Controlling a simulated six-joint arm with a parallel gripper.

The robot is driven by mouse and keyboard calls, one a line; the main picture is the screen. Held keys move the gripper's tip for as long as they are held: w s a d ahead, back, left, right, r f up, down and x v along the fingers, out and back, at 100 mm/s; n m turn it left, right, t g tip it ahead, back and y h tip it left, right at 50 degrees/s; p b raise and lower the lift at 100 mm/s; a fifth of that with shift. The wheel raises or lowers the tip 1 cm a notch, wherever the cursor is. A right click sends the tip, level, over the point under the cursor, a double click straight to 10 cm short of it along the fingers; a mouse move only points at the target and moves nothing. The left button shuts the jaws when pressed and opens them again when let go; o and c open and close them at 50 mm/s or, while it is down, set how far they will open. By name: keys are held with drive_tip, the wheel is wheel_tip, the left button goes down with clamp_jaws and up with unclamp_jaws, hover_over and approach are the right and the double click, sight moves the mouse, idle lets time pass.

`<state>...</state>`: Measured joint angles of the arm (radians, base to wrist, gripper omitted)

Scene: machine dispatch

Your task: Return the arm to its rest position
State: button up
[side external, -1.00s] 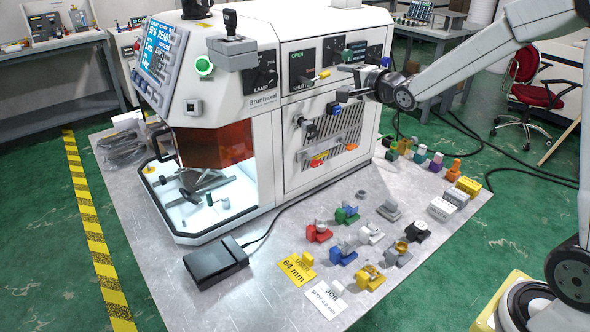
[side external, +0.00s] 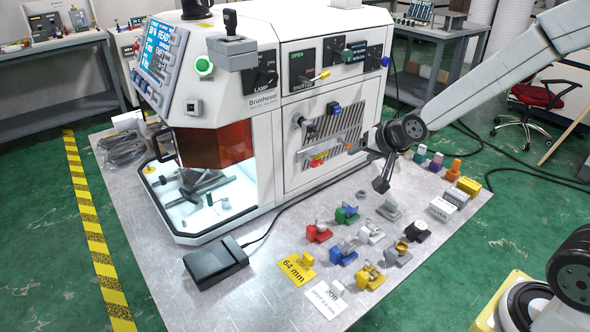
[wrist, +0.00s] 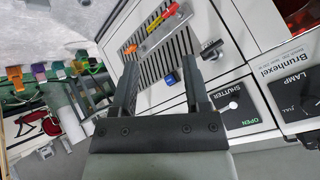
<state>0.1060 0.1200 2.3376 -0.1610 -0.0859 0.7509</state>
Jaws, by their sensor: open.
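My arm reaches in from the upper right of the side external view. My gripper (side external: 381,187) hangs from the wrist with its fingers angled down, above the right part of the metal table (side external: 290,285) and in front of the machine's (side external: 270,180) vented panel. In the wrist view, the two dark fingers of my gripper (wrist: 160,72) are spread apart, with nothing between them. The slatted vent (wrist: 175,55) shows beyond the fingers there.
Several small coloured blocks (side external: 346,215) stand on the table below and left of my gripper. Grey and yellow blocks (side external: 468,186) lie to its right. A black box (side external: 215,262) sits at the front left. A red chair (side external: 535,98) stands behind.

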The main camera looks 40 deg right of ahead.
drive_tip(key=s+a+f+n+g, duration=0.2)
drive_tip(key=s+f+n+g, duration=0.1)
drive_tip(key=s, duration=0.4)
drive_tip(key=s+a+f+n+g, duration=0.2)
drive_tip(key=s+f+n+g, duration=0.1)
drive_tip(key=s+n, duration=0.2)
drive_tip(key=shift+s+a+f+y, duration=0.15)
drive_tip(key=shift+s+y, duration=0.25)
drive_tip(key=shift+s, duration=0.85)
